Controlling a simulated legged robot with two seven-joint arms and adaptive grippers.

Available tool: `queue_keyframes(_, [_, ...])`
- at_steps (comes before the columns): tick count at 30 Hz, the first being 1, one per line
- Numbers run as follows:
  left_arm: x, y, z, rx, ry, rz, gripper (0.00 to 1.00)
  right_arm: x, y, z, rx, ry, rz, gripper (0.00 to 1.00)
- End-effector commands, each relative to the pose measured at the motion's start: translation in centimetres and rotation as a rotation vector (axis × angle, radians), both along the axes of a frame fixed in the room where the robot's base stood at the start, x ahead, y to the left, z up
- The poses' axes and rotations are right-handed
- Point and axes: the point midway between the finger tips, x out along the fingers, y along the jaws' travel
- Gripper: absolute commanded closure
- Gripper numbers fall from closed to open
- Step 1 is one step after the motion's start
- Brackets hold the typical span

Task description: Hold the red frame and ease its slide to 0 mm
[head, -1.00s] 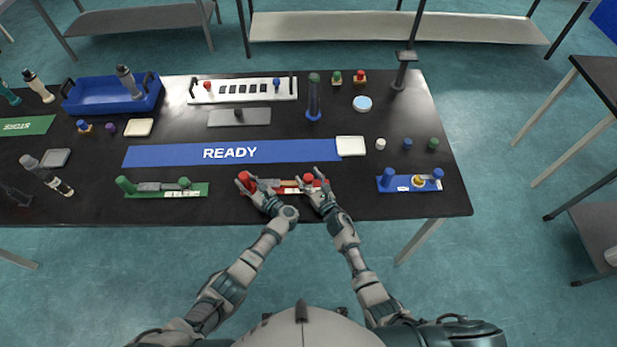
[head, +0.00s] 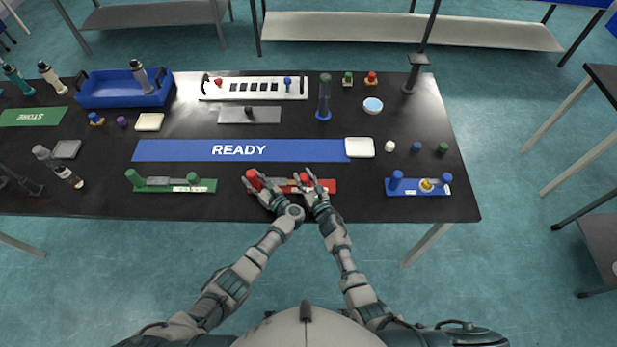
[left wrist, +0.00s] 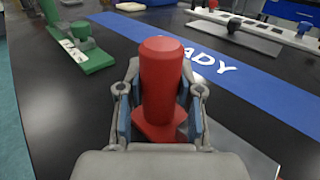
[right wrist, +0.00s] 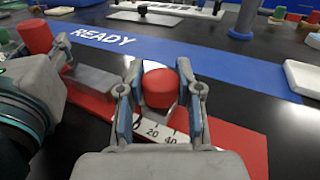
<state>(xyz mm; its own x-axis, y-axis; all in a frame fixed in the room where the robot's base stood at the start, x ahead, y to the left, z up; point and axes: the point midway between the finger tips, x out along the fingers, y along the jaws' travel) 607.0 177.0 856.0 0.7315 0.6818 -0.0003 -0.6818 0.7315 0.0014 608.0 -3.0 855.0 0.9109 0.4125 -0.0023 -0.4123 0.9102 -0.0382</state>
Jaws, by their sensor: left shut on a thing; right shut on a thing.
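The red frame (head: 328,186) lies near the front edge of the black table. Its upright red post (left wrist: 162,85) stands at the left end. My left gripper (head: 259,184) is shut around this post, with a finger on each side. A grey slide bar (right wrist: 92,80) runs along the frame to a short red knob (right wrist: 160,87). My right gripper (head: 309,182) is shut on the knob. In the right wrist view a white scale (right wrist: 165,133) shows 20 and 40 below and right of the knob; its low end is partly hidden by a finger, so the exact reading cannot be told.
A green frame (head: 205,186) lies to the left and a blue frame (head: 418,191) to the right, both apart from my grippers. The blue READY strip (head: 190,150) lies behind, with a white pad (head: 360,148) at its right end. Bare table surrounds the red frame.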

Motion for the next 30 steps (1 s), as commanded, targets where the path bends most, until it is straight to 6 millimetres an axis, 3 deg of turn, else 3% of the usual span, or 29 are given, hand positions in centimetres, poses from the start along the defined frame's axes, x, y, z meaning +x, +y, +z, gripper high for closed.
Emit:
queue_keyframes(3, [0.0,-0.4,0.0,-0.003,0.0,-0.008,1.0,-0.1,0.4,0.1,-0.001,-0.002,0.008,1.0])
queue_keyframes(4, [0.0,-0.4,0.0,-0.003,0.0,-0.008,1.0,-0.1,0.5,0.1,-0.001,-0.002,0.009,0.61])
queue_keyframes(7, [0.0,-0.4,0.0,-0.004,-0.001,-0.008,1.0,-0.1,0.5,0.1,-0.001,-0.002,0.008,0.39])
queue_keyframes(19, [0.0,-0.2,0.0,-0.003,0.0,-0.004,1.0,-0.9,-0.2,0.0,-0.001,-0.002,0.004,0.39])
queue_keyframes(30, [0.0,-0.2,0.0,-0.003,0.0,-0.003,1.0,-7.9,-3.4,-0.2,-0.002,0.0,0.006,0.39])
